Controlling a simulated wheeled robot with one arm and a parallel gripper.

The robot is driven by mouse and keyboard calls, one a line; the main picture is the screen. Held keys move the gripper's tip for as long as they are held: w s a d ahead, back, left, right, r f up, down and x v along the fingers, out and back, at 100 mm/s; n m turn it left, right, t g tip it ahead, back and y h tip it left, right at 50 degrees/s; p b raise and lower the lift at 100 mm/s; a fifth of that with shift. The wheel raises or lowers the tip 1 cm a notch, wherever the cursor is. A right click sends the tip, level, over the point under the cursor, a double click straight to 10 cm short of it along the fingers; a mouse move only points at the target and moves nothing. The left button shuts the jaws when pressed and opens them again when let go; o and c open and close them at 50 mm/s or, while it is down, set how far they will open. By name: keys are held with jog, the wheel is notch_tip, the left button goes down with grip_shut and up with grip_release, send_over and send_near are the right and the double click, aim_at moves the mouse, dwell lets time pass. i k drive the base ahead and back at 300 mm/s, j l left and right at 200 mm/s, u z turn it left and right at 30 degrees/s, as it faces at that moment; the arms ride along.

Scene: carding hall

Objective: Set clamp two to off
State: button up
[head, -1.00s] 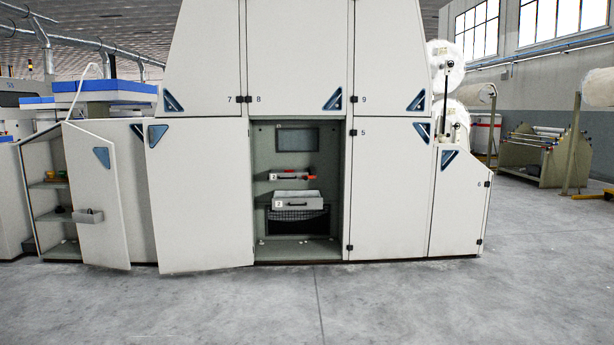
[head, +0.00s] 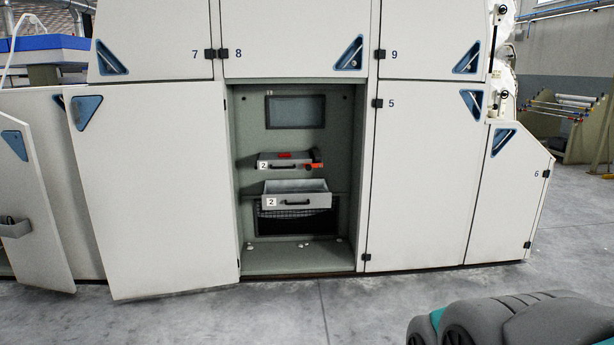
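A small grey unit with a white label 2 (head: 286,160) sits in the open bay of the machine. It has a dark handle on its front and red-orange parts on top and at its right end. It looks like the clamp, but its lever setting is too small to read. Below it is a light grey drawer, also labelled 2 (head: 296,196), pulled out and open at the top.
The bay (head: 305,256) is open at the front, with small white bits on its floor. A large panel door (head: 165,185) stands to its left and closed panel 5 (head: 420,180) to its right. Another door (head: 30,190) stands ajar at far left.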

aim_at(308, 167)
jog(key=i+j, duration=0.1)
jog(key=i, duration=1.9)
jog(key=j+u, duration=0.05)
jog(key=j, duration=0.05)
